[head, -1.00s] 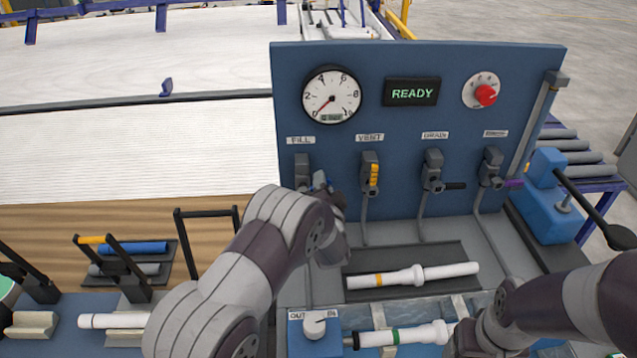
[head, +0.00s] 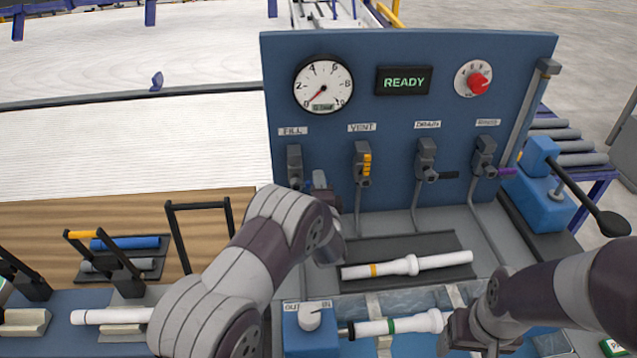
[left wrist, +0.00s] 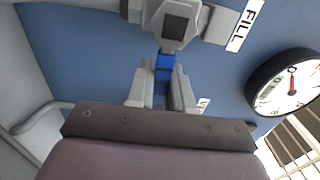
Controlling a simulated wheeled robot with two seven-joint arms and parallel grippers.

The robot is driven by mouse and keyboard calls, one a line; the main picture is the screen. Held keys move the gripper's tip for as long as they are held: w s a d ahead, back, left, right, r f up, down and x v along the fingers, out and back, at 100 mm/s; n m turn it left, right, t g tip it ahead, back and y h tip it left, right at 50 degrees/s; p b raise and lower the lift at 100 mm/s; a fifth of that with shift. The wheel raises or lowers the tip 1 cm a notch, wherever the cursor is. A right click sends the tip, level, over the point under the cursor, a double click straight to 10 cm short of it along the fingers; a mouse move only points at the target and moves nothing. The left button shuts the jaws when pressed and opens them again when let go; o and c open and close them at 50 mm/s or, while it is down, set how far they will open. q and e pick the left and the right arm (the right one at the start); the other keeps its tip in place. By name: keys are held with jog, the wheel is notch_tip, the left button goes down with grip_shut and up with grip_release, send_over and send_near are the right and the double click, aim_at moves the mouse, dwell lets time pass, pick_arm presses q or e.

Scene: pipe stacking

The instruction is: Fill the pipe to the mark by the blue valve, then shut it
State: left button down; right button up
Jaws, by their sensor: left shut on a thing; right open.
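The fill valve (head: 294,165) is on the blue panel under the FILL label. Its blue handle (left wrist: 163,70) lies between the fingers of my left gripper (left wrist: 162,92) in the left wrist view, and the gripper is shut on it. In the head view my left arm mostly hides the handle. The gauge (head: 323,86) has its red needle low on the left, near zero. The display (head: 404,80) reads READY. A white pipe with a green band (head: 402,324) lies in the trough at the front. My right gripper (head: 449,328) is open at its right end; its fingertips are partly hidden.
The vent (head: 362,162), drain (head: 426,160) and fourth (head: 484,155) valves stand to the right. A white pipe with an orange band (head: 408,266) lies on a dark mat. A red knob (head: 477,84) and a blue hand pump (head: 540,195) are at right.

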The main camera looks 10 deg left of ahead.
pick_arm(q)
jog(key=shift+f, duration=0.15)
jog(key=c, duration=1.1)
grip_release()
jog(key=shift+s+d, duration=0.1)
jog(key=b+v, duration=0.1)
jog(key=v, duration=1.1)
jog(key=shift+s+b, duration=0.25)
jog(key=shift+b, duration=0.05)
